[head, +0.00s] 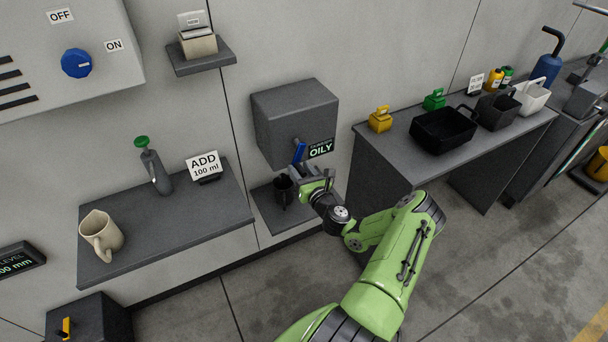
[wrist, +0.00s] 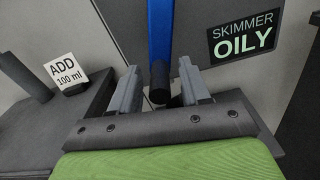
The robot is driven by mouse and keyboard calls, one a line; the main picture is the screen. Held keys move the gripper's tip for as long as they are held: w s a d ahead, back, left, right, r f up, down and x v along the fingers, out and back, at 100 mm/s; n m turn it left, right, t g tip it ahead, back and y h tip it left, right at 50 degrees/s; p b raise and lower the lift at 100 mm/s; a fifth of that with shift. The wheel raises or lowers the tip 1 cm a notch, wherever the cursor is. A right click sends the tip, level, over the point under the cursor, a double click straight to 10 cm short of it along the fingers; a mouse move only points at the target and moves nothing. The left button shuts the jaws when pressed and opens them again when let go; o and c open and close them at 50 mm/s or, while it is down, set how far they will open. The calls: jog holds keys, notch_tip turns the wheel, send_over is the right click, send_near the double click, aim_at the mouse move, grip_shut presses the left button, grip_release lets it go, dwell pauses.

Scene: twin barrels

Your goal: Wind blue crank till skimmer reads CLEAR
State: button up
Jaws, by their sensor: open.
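The skimmer is a grey box (head: 295,122) on the wall, with a blue crank (head: 299,153) on its front. Its display (head: 320,148) reads OILY, and the wrist view shows SKIMMER OILY on the same display (wrist: 244,35). In the wrist view the blue crank (wrist: 159,32) runs down to a dark handle end between my gripper's fingers. My gripper (wrist: 160,88) is open, with one finger on each side of that dark end and gaps visible. In the head view my gripper is at the crank, partly hidden by my wrist.
A dark cup (head: 284,190) stands on the low shelf under the skimmer. A left shelf (head: 190,225) holds a beige jug (head: 101,236), a green-topped bottle (head: 152,168) and an ADD 100 ml sign (head: 204,165). A bench (head: 400,150) with bins stands right.

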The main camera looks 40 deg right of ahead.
jog(key=p+v, duration=0.1)
jog(key=v, duration=1.4)
jog(key=shift+s, duration=0.35)
jog(key=shift+w+a, duration=0.1)
jog(key=shift+a, duration=0.1)
jog(key=w+a+r+n+g+y, duration=0.1)
jog(key=a+r+n+g+y, duration=0.25)
jog(key=a+n, duration=0.45)
jog(key=w+a+r+n+g+y, duration=0.1)
jog(key=a+r+n+g+y, duration=0.1)
jog(key=a+n+g+y, duration=0.65)
jog(key=w+a+r+n, duration=0.25)
jog(key=a+n, duration=0.35)
jog(key=n, duration=0.5)
jog(key=s+a+r+n+h, duration=0.2)
jog(key=s+r+n+h, duration=0.1)
jog(key=s+r+n, duration=0.3)
jog(key=s+a+r+n+h, duration=0.3)
jog(key=s+r+n, duration=0.4)
jog(key=s+r, duration=0.3)
notch_tip(320, 180, up, 2)
jog(key=shift+s+a+r+h, duration=0.1)
jog(key=shift+s+a+h, duration=0.1)
jog(key=shift+h, duration=0.3)
